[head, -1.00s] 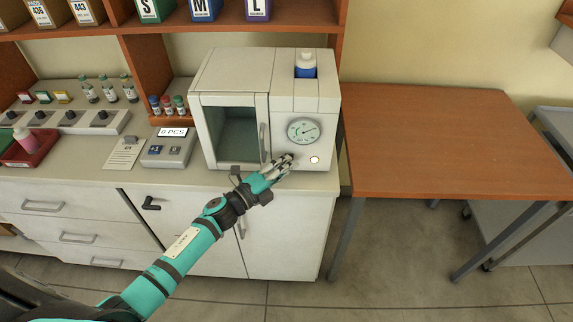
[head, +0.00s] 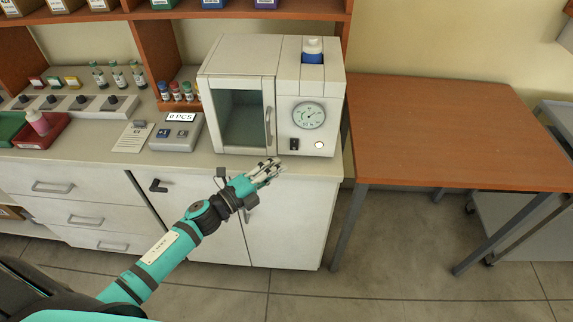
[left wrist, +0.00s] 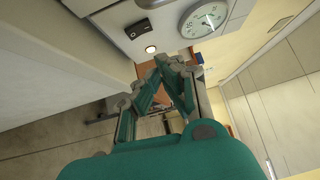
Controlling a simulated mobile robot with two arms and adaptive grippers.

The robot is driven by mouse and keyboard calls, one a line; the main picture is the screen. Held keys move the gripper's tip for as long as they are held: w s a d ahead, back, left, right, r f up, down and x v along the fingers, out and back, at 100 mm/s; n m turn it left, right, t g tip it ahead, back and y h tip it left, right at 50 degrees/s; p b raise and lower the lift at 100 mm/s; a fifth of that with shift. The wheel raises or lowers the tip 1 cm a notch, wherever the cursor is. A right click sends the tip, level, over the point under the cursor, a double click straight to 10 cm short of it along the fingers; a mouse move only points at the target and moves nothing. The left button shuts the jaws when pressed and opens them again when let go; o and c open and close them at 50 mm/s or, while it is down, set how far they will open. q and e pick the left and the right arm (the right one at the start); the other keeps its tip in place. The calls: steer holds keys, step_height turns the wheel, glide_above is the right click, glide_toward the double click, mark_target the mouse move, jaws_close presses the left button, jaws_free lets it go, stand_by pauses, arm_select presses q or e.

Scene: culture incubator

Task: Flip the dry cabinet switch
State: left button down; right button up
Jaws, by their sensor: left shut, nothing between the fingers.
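The white dry cabinet (head: 308,87) stands on the counter. It has a glass door (head: 244,118) at left and a round dial (head: 308,115) at right. The black switch (head: 294,144) sits below the dial, beside a small lit round lamp (head: 319,145). The left wrist view also shows the switch (left wrist: 138,28), the lamp (left wrist: 151,49) and part of the dial (left wrist: 203,19). My left gripper (head: 276,165) is shut and empty, in front of and below the switch, apart from it. Its fingertips (left wrist: 168,62) meet in the left wrist view. My right gripper is out of view.
A counter box reading 0 PCS (head: 176,133) stands left of the cabinet, with small vials (head: 177,92) behind it. A red tray (head: 42,135) is at far left. An orange-brown table (head: 440,125) stands at right, with a bare top.

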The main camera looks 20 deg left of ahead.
arm_select(q)
steer(key=v, duration=0.2)
steer(key=r+v, duration=0.1)
steer(key=v, duration=0.2)
steer(key=shift+s+d+b, duration=0.15)
steer(key=shift+d+b, duration=0.1)
steer(key=shift+b, duration=0.15)
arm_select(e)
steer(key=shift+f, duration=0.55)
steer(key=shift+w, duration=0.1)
